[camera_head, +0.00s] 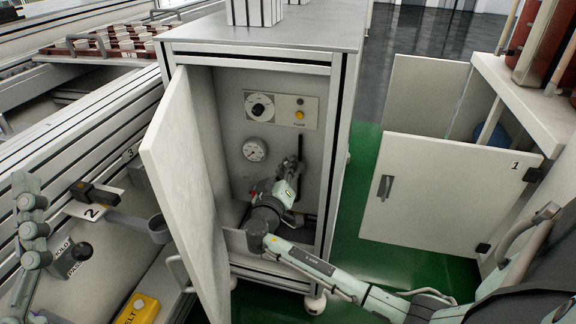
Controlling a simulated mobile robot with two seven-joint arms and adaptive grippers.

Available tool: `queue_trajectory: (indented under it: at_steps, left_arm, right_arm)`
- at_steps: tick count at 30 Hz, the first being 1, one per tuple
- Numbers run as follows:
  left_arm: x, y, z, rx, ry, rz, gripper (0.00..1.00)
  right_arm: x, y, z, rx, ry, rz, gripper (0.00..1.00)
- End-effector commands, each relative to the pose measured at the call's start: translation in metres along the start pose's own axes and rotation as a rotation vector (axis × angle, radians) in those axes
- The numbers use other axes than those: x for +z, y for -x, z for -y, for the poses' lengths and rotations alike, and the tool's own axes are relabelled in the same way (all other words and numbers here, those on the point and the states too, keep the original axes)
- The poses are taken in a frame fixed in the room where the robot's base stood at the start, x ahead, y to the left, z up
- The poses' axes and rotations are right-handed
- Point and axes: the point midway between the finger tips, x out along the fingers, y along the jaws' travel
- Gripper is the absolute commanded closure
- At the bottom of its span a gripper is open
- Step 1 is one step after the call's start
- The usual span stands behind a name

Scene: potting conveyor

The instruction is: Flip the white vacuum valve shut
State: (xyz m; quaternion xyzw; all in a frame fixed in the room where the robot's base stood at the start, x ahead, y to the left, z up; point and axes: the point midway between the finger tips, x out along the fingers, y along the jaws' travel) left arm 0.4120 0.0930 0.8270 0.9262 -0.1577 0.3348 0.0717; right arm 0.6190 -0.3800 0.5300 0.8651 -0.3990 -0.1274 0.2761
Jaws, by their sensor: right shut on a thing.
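The open cabinet (184,54) stands in the middle, and my right arm reaches in through its doorway. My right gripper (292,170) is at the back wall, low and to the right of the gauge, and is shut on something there. This is most likely the white vacuum valve, which the gripper hides. I cannot make out its lever or which way it points. A dark upright part (300,146) shows just above the gripper. Pale arm links show at the left edge, but I see no left gripper there.
The cabinet door (182,165) hangs open to the left, close to my right arm. A panel with a round dial (259,106) and a yellow button, and a gauge (255,149), are on the back wall. A second cabinet's door (440,195) is at the right.

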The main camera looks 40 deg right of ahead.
Motion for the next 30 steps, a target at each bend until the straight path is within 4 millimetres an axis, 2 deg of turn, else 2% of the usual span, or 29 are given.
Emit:
queue_trajectory:
  at_steps: [11,30]
  left_arm:
    - [0.003,0.000,-0.001,-0.001,0.003,0.024,0.30]
    - [0.026,0.001,-0.005,0.001,0.014,0.180,0.30]
  right_arm:
    - [0.001,0.001,0.007,0.000,0.182,0.001,1.00]
    - [0.010,0.001,0.026,-0.002,0.751,0.001,1.00]
